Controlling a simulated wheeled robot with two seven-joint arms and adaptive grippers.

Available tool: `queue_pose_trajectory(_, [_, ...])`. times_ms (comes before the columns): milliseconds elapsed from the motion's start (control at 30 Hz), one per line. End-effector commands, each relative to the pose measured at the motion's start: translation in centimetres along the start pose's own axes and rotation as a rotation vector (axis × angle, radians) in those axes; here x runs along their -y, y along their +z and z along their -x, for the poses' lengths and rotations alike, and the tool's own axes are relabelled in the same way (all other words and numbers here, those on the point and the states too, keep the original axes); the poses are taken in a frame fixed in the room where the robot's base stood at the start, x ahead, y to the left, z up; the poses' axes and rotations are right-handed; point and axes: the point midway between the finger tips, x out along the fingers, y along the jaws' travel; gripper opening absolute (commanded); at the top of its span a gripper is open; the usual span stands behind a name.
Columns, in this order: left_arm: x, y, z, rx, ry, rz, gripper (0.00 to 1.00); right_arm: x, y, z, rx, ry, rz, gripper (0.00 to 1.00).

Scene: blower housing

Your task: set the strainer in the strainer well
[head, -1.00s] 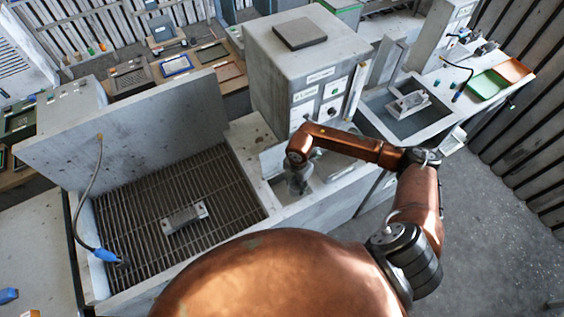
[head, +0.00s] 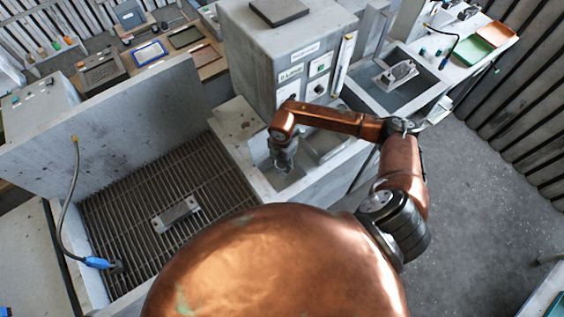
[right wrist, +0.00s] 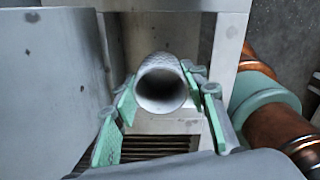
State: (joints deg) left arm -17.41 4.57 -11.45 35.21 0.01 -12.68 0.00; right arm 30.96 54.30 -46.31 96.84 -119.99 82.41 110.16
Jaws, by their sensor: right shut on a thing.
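The strainer (right wrist: 160,84) is a pale, hollow, mesh-walled cylinder. In the right wrist view I see its open round end. My right gripper (right wrist: 166,108) is shut on it, with green-padded fingers on both sides. In the head view the right gripper (head: 284,158) points down at the open compartment in the counter beside the grated basin. That compartment (head: 288,181) looks like the strainer well, though my gripper and arm partly cover it. The strainer cannot be made out in the head view, and I cannot tell whether it touches the well. My left gripper is not in view.
A tall grey control cabinet (head: 280,60) stands just behind the compartment. A grated basin (head: 130,225) with a metal block (head: 176,214) on it lies to the left. A second sink (head: 395,95) with a fixture is at the right. The floor at right is clear.

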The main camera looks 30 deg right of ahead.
Motion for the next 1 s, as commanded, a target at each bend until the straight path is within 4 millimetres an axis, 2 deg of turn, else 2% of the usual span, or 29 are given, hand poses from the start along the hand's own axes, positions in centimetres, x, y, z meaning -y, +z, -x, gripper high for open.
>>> queue_pose_trajectory(100, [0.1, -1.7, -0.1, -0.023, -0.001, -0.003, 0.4, 0.0, 0.0, -0.2, 0.0, 0.001, -0.001, 0.13])
queue_pose_trajectory(200, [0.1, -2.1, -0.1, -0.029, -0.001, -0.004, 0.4, 0.0, 0.1, -0.1, 0.0, 0.001, -0.001, 0.13])
queue_pose_trajectory(633, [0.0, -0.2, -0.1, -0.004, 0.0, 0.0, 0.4, 0.1, 0.2, -0.1, 0.0, 0.0, -0.002, 0.13])
queue_pose_trajectory(1000, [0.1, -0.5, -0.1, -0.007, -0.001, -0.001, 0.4, 0.1, 0.2, -0.1, 0.0, 0.0, -0.002, 0.13])
